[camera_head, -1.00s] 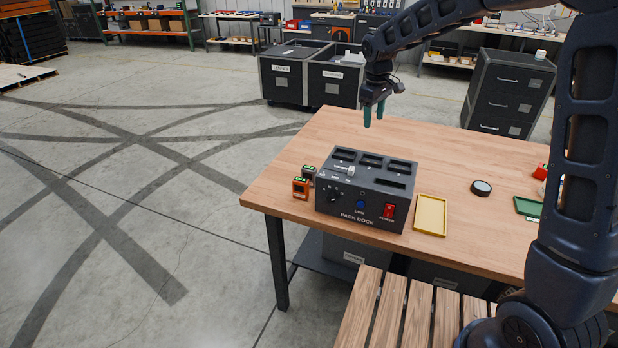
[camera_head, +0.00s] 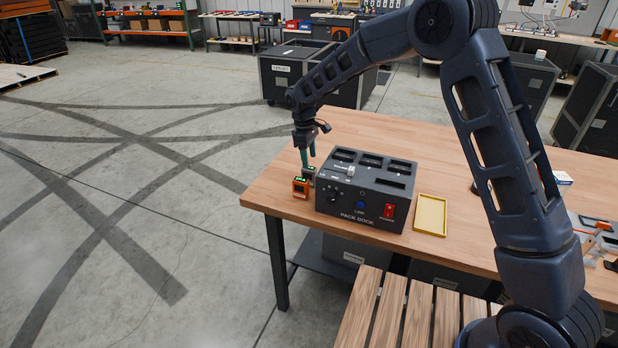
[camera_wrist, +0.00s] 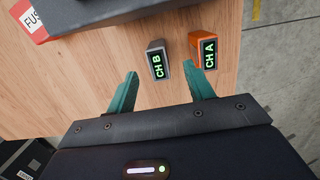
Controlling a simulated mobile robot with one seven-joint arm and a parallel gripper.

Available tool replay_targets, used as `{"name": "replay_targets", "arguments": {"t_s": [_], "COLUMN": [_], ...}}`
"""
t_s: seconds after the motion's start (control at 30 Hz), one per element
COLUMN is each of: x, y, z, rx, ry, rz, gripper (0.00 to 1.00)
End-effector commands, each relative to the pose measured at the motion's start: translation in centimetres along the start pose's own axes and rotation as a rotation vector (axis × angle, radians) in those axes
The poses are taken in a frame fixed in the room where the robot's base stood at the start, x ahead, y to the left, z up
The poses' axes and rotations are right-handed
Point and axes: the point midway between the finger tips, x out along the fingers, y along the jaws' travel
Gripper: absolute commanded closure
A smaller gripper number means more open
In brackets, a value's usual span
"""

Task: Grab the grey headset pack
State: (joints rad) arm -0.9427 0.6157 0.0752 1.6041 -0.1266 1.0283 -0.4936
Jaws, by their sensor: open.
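The grey headset pack (camera_wrist: 157,61) stands on the wooden table beside an orange pack, its green display reading "CH B" in the wrist view. In the head view the grey pack (camera_head: 309,173) is partly hidden behind the orange one and my fingers. The orange pack (camera_wrist: 206,50) reads "CH A"; it also shows in the head view (camera_head: 300,188). My gripper (camera_wrist: 160,92) is open and empty, its two teal fingers apart. The grey pack lies ahead of the gap between them. In the head view my gripper (camera_head: 308,158) is close to the grey pack.
A dark pack dock (camera_head: 368,190) with slots, a knob and a red switch stands right of the packs. A yellow tray (camera_head: 430,215) lies right of it. The table's left edge is close to the orange pack. The table behind the dock is clear.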

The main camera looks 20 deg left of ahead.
Motion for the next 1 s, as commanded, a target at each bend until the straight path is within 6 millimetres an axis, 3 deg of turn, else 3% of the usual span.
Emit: {"name": "replay_targets", "arguments": {"t_s": [0.1, 0.37, 0.7, 0.97, 1.0], "x": [1.9, 3.5, 7.6, 8.0, 8.0], "y": [-0.1, 0.0, 0.4, 0.4, 0.4], "z": [0.0, -0.2, -0.8, -0.8, -0.8], "rx": [-0.001, 0.000, -0.001, 0.000, 0.000], "ry": [-0.003, -0.001, -0.002, 0.000, 0.000], "rz": [-0.002, -0.001, -0.001, 0.000, 0.000], "gripper": [0.47, 0.47, 0.47, 0.47, 0.53]}}
